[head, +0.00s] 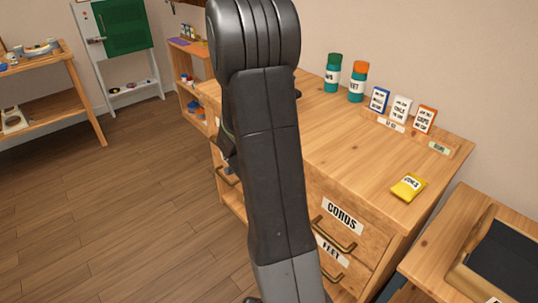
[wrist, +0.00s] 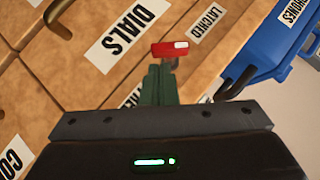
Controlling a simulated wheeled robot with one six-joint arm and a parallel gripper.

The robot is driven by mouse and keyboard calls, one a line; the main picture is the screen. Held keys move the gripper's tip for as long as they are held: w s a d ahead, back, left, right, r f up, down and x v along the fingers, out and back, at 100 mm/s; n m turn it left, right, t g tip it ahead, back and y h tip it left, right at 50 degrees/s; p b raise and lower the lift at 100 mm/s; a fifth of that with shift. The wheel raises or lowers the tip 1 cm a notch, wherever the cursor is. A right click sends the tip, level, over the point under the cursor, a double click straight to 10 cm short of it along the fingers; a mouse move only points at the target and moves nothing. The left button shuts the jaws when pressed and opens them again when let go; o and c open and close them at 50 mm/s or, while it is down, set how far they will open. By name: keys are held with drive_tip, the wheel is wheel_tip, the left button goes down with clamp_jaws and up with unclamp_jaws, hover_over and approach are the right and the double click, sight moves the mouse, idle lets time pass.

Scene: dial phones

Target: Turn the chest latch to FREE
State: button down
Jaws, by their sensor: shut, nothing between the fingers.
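The chest latch (wrist: 168,49) is a small red handle with a white end, on the chest's wooden front in the wrist view. Its white end points right in the picture, near the label LATCHED (wrist: 207,22). A second label (wrist: 131,97), of which only the first letters show, is partly hidden behind my gripper. My gripper (wrist: 161,72) has green fingers, shut and empty, with their tips just below the latch in the picture; I cannot tell whether they touch it. In the head view my arm hides the latch and the gripper.
The chest (head: 324,128) has drawers labelled DIALS (wrist: 115,35), CORDS (head: 340,213) and FEET. A blue bin (wrist: 268,48) is right of the latch in the wrist view. Open floor (head: 110,210) lies left.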

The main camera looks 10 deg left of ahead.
drive_tip(key=shift+w+a+f, duration=0.15)
drive_tip(key=shift+a, duration=0.05)
drive_tip(key=shift+f+b, duration=0.15)
drive_tip(key=shift+b, duration=0.25)
drive_tip(key=shift+b, duration=0.65)
drive_tip(key=shift+d+f+m+t+y+b, duration=0.15)
drive_tip(key=shift+m+t+y+b, duration=0.3)
drive_tip(key=shift+b, duration=1.3)
